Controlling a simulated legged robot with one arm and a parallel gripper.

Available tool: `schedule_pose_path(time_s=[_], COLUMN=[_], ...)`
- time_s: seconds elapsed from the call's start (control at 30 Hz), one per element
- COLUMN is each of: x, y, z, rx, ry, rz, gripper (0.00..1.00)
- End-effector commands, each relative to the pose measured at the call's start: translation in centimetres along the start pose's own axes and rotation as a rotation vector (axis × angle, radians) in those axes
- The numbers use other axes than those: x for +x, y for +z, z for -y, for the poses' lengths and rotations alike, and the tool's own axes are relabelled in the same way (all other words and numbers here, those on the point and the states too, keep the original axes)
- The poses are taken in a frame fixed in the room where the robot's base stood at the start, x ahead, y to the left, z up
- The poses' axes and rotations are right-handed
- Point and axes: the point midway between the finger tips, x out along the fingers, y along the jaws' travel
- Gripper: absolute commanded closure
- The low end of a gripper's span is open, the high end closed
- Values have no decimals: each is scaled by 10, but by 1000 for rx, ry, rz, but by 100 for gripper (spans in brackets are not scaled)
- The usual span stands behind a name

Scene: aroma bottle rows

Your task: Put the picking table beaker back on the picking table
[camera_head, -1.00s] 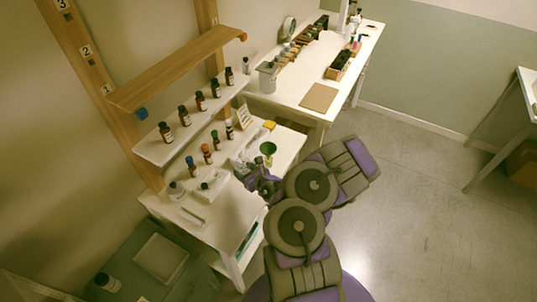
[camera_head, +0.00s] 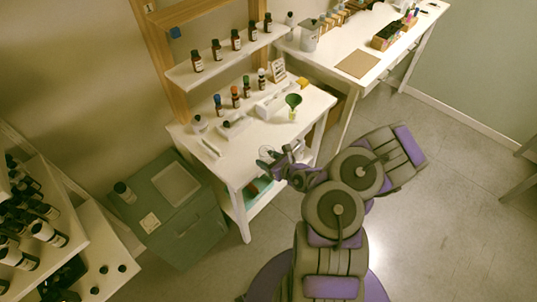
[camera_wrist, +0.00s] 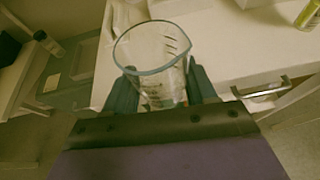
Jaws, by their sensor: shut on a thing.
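My gripper (camera_head: 275,163) is shut on a clear glass beaker (camera_wrist: 152,62) with dark graduation marks. In the wrist view my two dark fingers (camera_wrist: 162,92) hold it from either side, its open rim facing up and slightly tilted. The beaker also shows small in the head view (camera_head: 265,153), at the front edge of the white table with the bottle shelf (camera_head: 255,142). Whether it is over the tabletop or just in front of it is hard to tell. Which table is the picking table is not marked in view.
A green funnel (camera_head: 293,100), several small bottles and white trays stand on the shelf table. A second white table (camera_head: 335,62) is behind it. A grey-green box (camera_head: 185,225) stands on the floor at left. A bottle rack (camera_head: 100,245) fills the lower left.

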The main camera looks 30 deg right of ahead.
Motion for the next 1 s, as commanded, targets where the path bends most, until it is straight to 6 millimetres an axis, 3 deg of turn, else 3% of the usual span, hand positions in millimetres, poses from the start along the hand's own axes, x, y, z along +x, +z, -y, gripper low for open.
schedule_pose_path(time_s=[0.17, 0.73, 1.0], x=[11, 95, 114], y=[-3, 24, 30], z=[0, 75, 89], rx=[-13, -10, -6], ry=[20, 16, 16], rz=[-4, 0, -1], gripper=[75, 75, 75])
